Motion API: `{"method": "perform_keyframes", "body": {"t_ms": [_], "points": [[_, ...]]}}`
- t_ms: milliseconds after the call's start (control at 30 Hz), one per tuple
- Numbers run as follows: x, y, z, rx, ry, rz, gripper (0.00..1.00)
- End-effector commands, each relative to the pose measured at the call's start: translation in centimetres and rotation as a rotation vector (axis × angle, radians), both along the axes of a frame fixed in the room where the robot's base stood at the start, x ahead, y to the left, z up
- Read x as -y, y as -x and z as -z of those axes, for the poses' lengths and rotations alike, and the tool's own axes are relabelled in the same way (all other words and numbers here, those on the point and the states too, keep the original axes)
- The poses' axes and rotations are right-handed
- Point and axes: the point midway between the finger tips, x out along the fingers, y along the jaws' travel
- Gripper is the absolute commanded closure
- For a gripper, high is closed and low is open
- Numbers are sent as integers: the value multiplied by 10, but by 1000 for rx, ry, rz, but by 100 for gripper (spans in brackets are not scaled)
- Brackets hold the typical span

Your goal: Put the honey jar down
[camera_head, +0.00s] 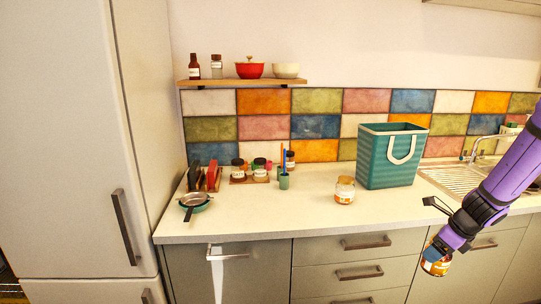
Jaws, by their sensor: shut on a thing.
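My gripper (439,249) at the lower right is shut on a small jar, the honey jar (435,265), with orange contents and a pale label. It holds the jar in the air in front of the cabinet fronts, below the counter's edge in the picture. The fingers hide the jar's top. A similar jar (345,190) with a pale label stands upright on the counter (315,207), left of a teal basket. I cannot read either label.
The teal basket (378,160) with a white handle stands near the sink (460,178). Spice jars (260,168), a green cup (284,182), a rack (205,178) and a pan (194,201) stand on the left. The counter's front middle is clear. A shelf (240,82) holds bowls and bottles.

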Motion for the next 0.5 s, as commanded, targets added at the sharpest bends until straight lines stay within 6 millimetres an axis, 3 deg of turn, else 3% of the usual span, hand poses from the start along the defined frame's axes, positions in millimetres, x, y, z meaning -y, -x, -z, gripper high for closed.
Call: {"method": "perform_keyframes", "body": {"t_ms": [267, 500], "points": [[-28, -18, 13, -1, -1, -314, 69], [-62, -34, 29, -2, -1, -716, 69]]}}
